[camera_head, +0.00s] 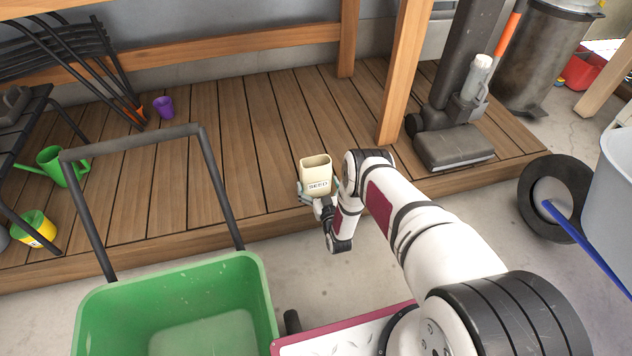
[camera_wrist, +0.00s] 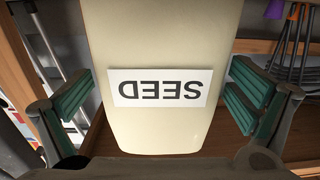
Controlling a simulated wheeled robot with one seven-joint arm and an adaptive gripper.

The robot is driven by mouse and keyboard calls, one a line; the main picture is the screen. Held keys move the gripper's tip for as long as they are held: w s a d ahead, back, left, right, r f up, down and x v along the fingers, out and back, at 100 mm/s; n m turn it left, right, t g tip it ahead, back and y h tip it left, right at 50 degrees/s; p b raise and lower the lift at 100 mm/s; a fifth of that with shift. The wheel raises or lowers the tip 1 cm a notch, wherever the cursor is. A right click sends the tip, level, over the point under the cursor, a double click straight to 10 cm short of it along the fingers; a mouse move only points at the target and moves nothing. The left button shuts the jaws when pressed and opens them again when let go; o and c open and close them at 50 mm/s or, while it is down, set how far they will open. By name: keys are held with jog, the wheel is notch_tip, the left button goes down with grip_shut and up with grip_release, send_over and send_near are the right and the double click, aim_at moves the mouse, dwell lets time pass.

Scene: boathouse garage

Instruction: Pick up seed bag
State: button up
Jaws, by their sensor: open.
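The seed bag (camera_head: 316,173) is a cream, open-topped container with a white label reading SEED. In the head view it stands upright near the front edge of the wooden deck. In the wrist view the seed bag (camera_wrist: 160,125) fills the middle, its label upside down. My gripper (camera_head: 318,196) is at the near side of the bag, low down. In the wrist view my gripper (camera_wrist: 160,105) is open, with one green-padded finger on each side of the bag. A gap shows between the pads and the bag's sides.
A green cart (camera_head: 255,300) with a dark handle stands at the front left. A wooden post (camera_head: 405,75) and an upright vacuum (camera_head: 455,140) are right of the bag. A purple cup (camera_head: 163,106) and green watering can (camera_head: 62,166) sit left. The deck around the bag (camera_head: 255,170) is clear.

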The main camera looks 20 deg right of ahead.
jog(key=shift+w+b, duration=0.3)
jog(key=shift+w, duration=0.75)
jog(key=c, duration=1.1)
jog(key=shift+r, duration=0.15)
